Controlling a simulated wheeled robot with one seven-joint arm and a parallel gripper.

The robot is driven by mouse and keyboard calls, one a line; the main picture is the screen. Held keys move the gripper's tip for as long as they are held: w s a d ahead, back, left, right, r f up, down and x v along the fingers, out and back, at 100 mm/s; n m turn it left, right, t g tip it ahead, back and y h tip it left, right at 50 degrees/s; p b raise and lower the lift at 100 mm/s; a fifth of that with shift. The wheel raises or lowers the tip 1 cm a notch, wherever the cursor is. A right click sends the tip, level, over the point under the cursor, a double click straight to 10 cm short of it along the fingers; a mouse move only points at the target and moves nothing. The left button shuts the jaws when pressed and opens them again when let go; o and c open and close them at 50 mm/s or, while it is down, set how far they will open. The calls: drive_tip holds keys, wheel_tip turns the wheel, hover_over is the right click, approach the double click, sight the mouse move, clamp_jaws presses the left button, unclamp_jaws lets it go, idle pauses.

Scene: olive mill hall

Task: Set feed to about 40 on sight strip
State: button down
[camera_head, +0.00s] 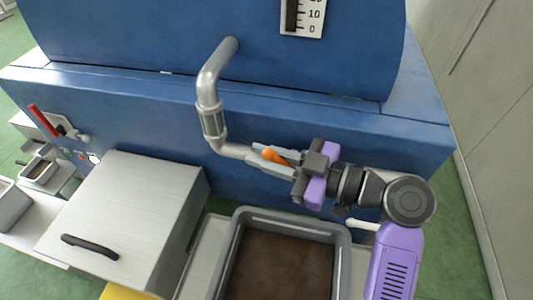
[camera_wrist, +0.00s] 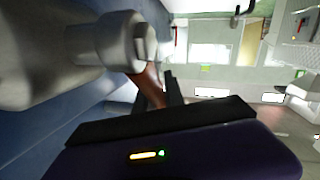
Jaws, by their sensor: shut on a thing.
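The sight strip (camera_head: 303,18) is a white scale on the blue machine at the top edge. Its marks 10 and 0 show; the upper part is cut off, and I cannot read a level. An orange lever (camera_head: 271,154) sits by the pipe's lower end. My gripper (camera_head: 268,158) is shut on this lever, its fingers hiding part of it. In the wrist view the lever (camera_wrist: 151,84) looks brown-orange and joins a pale round fitting (camera_wrist: 125,40).
A grey tub (camera_head: 238,240) with brown contents stands below my gripper. A metal box (camera_head: 130,205) with a black handle is to its left. A red lever (camera_head: 44,121) is on a panel at far left. A pale wall (camera_head: 480,110) rises at right.

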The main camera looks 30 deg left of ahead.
drive_tip(key=shift+s+a+f+h, duration=0.1)
drive_tip(key=shift+a+f+h, duration=0.2)
drive_tip(key=shift+f+h, duration=0.45)
drive_tip(key=c, duration=1.4)
unclamp_jaws()
drive_tip(key=shift+c, duration=0.2)
drive_tip(key=b+v, duration=0.2)
drive_tip(key=v, duration=0.5)
drive_tip(key=shift+d+r, duration=0.2)
drive_tip(key=shift+d, duration=0.2)
drive_tip(key=shift+d, duration=0.1)
